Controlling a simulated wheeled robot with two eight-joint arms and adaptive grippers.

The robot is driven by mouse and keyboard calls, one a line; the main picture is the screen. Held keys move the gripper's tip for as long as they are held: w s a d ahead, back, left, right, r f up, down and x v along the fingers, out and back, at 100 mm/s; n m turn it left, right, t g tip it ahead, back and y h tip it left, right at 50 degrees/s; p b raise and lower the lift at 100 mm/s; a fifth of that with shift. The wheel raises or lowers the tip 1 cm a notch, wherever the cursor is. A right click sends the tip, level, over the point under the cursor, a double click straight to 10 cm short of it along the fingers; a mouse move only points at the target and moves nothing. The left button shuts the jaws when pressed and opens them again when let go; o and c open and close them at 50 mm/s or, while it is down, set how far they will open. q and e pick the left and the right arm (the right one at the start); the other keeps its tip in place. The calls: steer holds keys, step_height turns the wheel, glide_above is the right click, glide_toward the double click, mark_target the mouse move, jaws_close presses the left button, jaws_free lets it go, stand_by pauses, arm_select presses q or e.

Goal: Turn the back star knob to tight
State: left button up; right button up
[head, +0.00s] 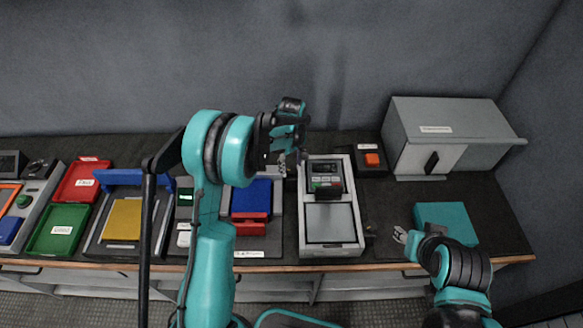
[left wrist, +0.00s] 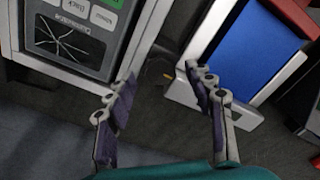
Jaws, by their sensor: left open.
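My left gripper (head: 290,163) hangs over the back of the bench, between the blue block (head: 251,197) and the grey panel unit (head: 325,178). In the left wrist view my left gripper (left wrist: 158,82) is open, with nothing clearly between its fingers. A small orange mark (left wrist: 167,75) on a dark patch shows between and beyond the fingertips. I cannot tell whether this belongs to the back star knob; no star knob shows clearly in either view. My right gripper (head: 400,236) is at the right, beside the teal block; its finger gap is too small to read.
The blue block (left wrist: 245,55) and panel unit (left wrist: 85,35) flank the left gripper closely. A grey cabinet (head: 440,135) and an orange button box (head: 371,160) stand at the right. Red (head: 82,182) and green trays (head: 58,230) lie left. A teal block (head: 446,222) sits at front right.

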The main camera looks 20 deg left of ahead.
arm_select(q)
steer(key=shift+f, duration=0.45)
steer(key=c, duration=1.1)
